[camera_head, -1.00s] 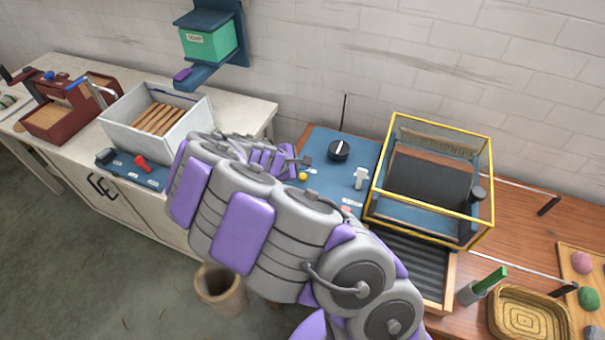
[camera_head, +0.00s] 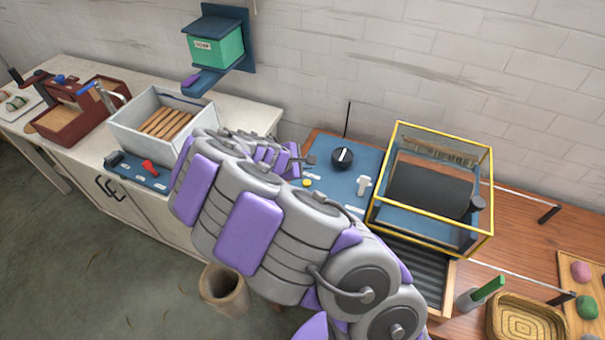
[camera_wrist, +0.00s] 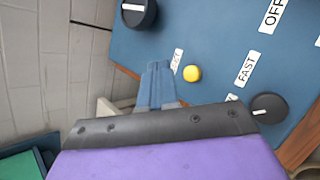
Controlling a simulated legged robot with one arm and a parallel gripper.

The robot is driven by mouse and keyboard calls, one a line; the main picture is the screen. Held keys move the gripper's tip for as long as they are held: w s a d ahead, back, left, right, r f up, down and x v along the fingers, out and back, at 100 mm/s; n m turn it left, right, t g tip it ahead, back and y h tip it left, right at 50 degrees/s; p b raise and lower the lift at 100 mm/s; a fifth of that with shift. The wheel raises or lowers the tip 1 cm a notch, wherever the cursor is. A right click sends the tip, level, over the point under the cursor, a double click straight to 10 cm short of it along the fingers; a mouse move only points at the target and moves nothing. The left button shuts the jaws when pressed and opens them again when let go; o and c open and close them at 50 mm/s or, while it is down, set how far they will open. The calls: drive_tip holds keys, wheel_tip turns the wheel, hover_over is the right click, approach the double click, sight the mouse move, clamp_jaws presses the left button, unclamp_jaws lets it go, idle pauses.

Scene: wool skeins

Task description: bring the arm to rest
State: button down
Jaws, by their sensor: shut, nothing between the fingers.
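My arm crosses the middle of the head view, folded, with its purple and grey links covering part of the counter and the panel's left side. My gripper (camera_head: 308,160) is at the arm's far end, beside the left edge of the blue control panel (camera_head: 325,176), and is mostly hidden by the links. In the wrist view its blue-grey fingers (camera_wrist: 156,84) are together and empty. They point at the panel near a yellow button (camera_wrist: 192,73). I cannot tell whether they touch it.
A black dial (camera_head: 342,157) and white lever (camera_head: 363,186) are on the panel. The yellow-framed glass box (camera_head: 484,200) stands right of it. A white bin (camera_head: 128,132) with brown sticks stands left. A bucket (camera_head: 224,290) is on the floor.

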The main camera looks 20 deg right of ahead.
drive_tip(key=s+d+r+m+g+y, duration=0.25)
drive_tip(key=s+r+m, duration=0.55)
drive_tip(key=s+r, duration=0.5)
drive_tip(key=s+a+m+y, duration=0.1)
drive_tip(key=s+a, duration=0.3)
drive_tip(key=s, duration=0.4)
drive_tip(key=s+a+r+m+g+y, duration=0.1)
drive_tip(key=s+a+m+y, duration=0.1)
drive_tip(key=s, duration=0.7)
drive_tip(key=s+a+r+m+g+y, duration=0.1)
drive_tip(key=s+a+m+y, duration=0.1)
drive_tip(key=s+a, duration=0.4)
drive_tip(key=shift+s+a+r+y, duration=0.3)
drive_tip(key=shift+s+y, duration=0.25)
drive_tip(key=shift+s, duration=0.7)
